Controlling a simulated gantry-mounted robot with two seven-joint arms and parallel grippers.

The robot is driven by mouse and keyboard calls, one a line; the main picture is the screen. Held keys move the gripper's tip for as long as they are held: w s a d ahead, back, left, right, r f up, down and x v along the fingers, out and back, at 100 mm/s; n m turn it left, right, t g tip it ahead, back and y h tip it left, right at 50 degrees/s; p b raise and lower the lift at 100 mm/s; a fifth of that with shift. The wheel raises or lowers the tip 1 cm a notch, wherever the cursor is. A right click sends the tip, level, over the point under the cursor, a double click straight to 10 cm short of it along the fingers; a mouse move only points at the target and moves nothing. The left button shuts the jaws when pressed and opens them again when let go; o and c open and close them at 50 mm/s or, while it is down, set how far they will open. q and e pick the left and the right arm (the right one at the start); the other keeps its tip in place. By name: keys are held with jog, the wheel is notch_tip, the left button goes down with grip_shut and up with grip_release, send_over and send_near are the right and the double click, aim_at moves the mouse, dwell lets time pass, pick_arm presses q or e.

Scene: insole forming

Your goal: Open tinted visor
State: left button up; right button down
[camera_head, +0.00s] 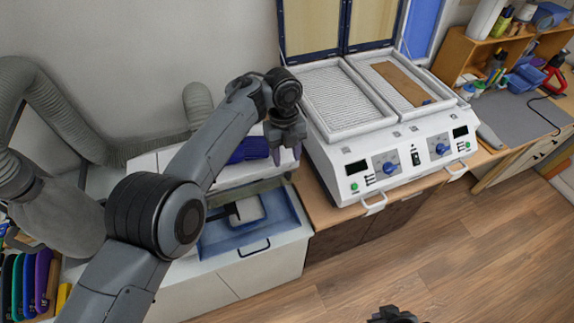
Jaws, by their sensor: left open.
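The blue tinted visor (276,232) is on the front of a white machine at the lower middle-left. It appears lowered, with a dark bar handle (254,248) near its lower edge. Grey and pale parts show through or behind it, and my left arm covers its left side. My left gripper (286,155) is above and behind the visor, pointing down, open and apart from the handle. Nothing shows between its fingers. A dark piece at the bottom edge looks like the tip of my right gripper (393,315); most of it is out of frame.
A white heating press (345,172) with raised lids and a brown sheet (398,82) stands right of the machine. Grey ducts (60,105) run behind on the left. Wooden shelves (470,50) stand at the far right. The floor (400,255) in front is clear.

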pick_arm(q)
jog(key=shift+w+a+r+b, duration=0.1)
jog(key=shift+w+r+b, duration=0.1)
jog(key=shift+r, duration=1.1)
jog(key=shift+w+a+r+b, duration=0.1)
jog(key=shift+r+b, duration=0.05)
jog(key=shift+r, duration=1.15)
jog(key=shift+s, duration=0.1)
